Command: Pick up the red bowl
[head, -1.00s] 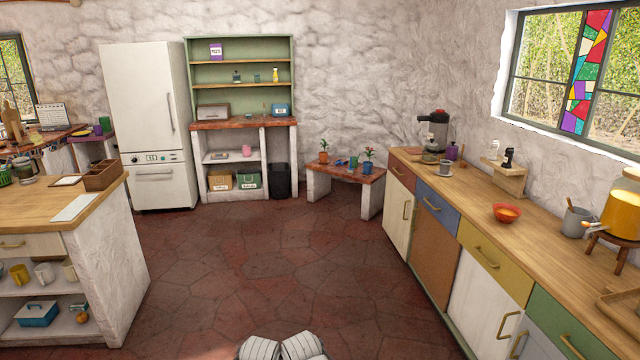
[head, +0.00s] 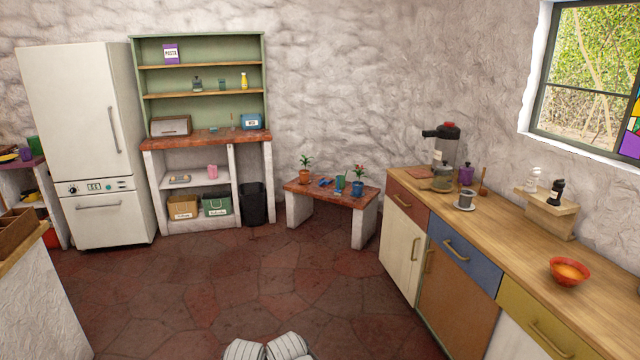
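The red bowl (head: 570,272) sits upright on the wooden counter (head: 500,228) at the right, near the counter's front edge. Its inside looks orange. Neither of my grippers shows in the head view. Only a striped white part, which seems to be mine, shows at the bottom middle. Nothing is touching the bowl.
A low table with plants (head: 333,192) stands at the back. The tiled floor (head: 255,290) ahead is clear. An island (head: 40,300) is at left.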

